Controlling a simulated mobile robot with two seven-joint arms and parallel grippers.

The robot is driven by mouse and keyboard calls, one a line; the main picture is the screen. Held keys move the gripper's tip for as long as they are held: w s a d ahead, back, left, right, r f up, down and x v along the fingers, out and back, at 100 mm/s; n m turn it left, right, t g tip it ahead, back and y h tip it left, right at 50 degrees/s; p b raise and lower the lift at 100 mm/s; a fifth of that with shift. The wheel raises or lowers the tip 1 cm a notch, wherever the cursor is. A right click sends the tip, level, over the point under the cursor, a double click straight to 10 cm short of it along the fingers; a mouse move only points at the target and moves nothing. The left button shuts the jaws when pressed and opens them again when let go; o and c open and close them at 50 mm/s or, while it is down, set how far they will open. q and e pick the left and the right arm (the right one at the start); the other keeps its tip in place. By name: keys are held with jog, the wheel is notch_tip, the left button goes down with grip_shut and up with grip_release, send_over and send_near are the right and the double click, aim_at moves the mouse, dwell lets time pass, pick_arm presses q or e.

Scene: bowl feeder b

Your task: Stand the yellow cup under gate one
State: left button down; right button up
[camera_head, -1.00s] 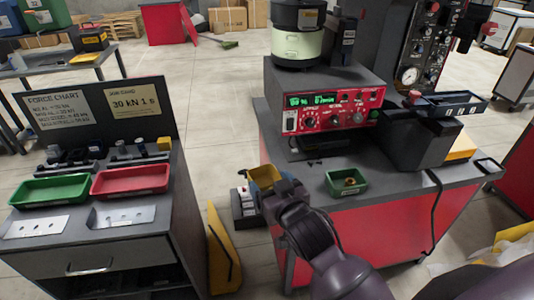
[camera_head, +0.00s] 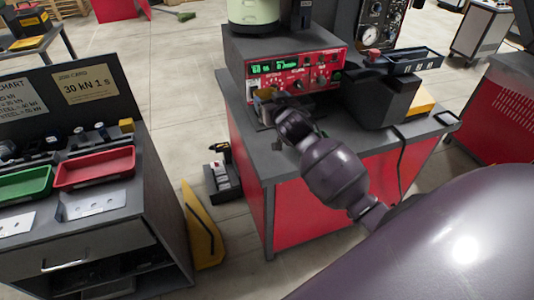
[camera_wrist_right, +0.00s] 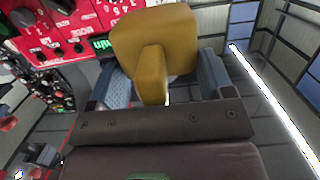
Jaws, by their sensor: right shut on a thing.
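The yellow cup (camera_head: 265,95) is held by my right gripper (camera_head: 272,113) in front of the red control panel (camera_head: 300,80) of the feeder machine, over the left part of its grey bench. In the right wrist view the mustard-yellow cup (camera_wrist_right: 153,45) sits between the blue-grey fingers of the right gripper (camera_wrist_right: 163,82), which are shut on it. Whether the cup touches the bench cannot be told. No label marking gate one can be read; the area beneath the panel is partly hidden by my right arm. My left gripper is not in view.
The feeder bench (camera_head: 225,82) also bears a dark block with a blue tray (camera_head: 405,60) at right. A green tray (camera_head: 25,183) and red tray (camera_head: 95,167) lie on the left cabinet.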

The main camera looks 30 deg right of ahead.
jog(key=shift+f, duration=0.25)
notch_tip(320, 180, down, 15)
jog(key=b, duration=0.3)
jog(key=shift+r, duration=0.2)
jog(key=shift+f+b, duration=0.6)
jog(key=shift+f, duration=1.75)
